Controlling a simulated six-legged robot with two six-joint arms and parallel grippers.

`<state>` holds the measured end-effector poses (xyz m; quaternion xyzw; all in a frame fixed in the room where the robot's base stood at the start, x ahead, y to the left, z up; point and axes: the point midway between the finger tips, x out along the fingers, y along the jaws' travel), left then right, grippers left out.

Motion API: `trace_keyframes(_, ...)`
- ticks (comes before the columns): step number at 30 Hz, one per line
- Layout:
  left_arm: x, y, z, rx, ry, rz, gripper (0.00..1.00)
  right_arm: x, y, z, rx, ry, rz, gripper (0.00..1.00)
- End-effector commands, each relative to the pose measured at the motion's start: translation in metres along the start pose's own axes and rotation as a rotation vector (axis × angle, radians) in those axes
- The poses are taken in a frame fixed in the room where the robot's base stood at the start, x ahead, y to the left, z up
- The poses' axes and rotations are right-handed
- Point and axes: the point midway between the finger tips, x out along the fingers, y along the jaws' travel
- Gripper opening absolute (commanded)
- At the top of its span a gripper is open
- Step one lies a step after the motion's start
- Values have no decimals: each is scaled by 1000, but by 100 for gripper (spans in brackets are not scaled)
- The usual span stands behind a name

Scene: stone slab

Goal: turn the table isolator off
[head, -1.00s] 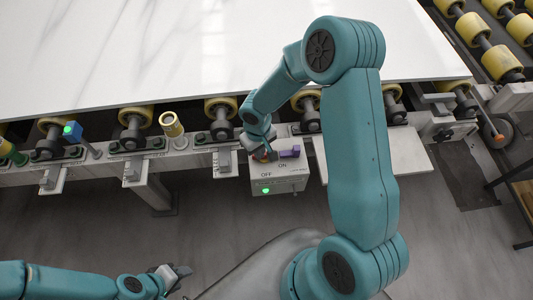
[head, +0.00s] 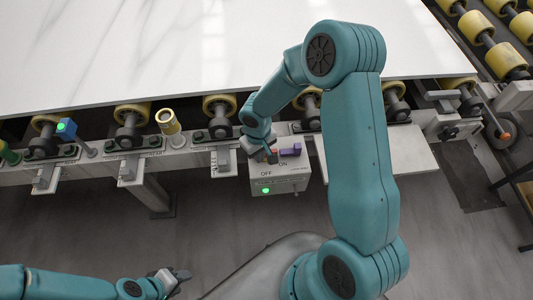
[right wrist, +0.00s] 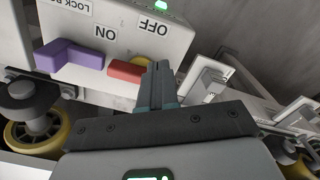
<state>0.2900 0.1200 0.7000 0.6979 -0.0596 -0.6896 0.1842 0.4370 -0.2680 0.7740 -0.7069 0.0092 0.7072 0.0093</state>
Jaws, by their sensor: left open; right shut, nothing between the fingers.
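The table isolator is a pale grey box (head: 291,186) with ON and OFF labels and a lit green lamp (head: 265,190); it also shows upside down in the right wrist view (right wrist: 185,28). Its red handle (right wrist: 125,70) lies near the ON label, beside a yellow part (right wrist: 142,62). A purple piece (right wrist: 70,57) sits further left there. My right gripper (right wrist: 159,70) is shut and empty, its fingertips close beside the handle on its right; contact cannot be told. In the head view it is over the box top (head: 268,152). My left gripper (head: 180,276) is open, low and away from the box.
A large white slab (head: 200,50) lies on yellow rollers (head: 218,105) behind the isolator. A steel rail with brackets runs along its front. A blue-topped post (head: 66,128) and a yellow cylinder (head: 168,121) stand at left. The floor in front is clear.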

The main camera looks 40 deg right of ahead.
Motion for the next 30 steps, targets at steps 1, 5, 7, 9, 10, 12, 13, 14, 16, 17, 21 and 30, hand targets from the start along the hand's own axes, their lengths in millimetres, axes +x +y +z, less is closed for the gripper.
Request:
trace_keyframes(1,4,-2,0,0,0,0,43,4,0,0,0,0,0,0)
trace_keyframes(5,9,-3,0,0,0,0,43,9,0,0,0,0,0,0)
trace_keyframes(7,12,-4,0,0,0,0,43,12,0,0,0,0,0,0)
trace_keyframes(9,14,-5,0,0,0,0,43,14,0,0,0,0,0,0)
trace_keyframes(10,15,-6,0,0,0,0,43,15,0,0,0,0,0,0)
trace_keyframes(12,18,-6,0,0,0,0,43,18,0,0,0,0,0,0)
trace_keyframes(13,19,-7,0,0,0,0,43,19,0,0,0,0,0,0)
trace_keyframes(14,20,-7,0,0,0,0,43,20,0,0,0,0,0,0)
trace_keyframes(16,23,-8,0,0,0,0,43,23,0,0,0,0,0,0)
trace_keyframes(17,24,-9,0,0,0,0,43,24,0,0,0,0,0,0)
trace_keyframes(21,29,-11,-1,0,0,0,43,29,0,0,0,0,0,0)
trace_keyframes(30,41,-15,-1,0,0,0,43,40,0,0,0,0,0,0)
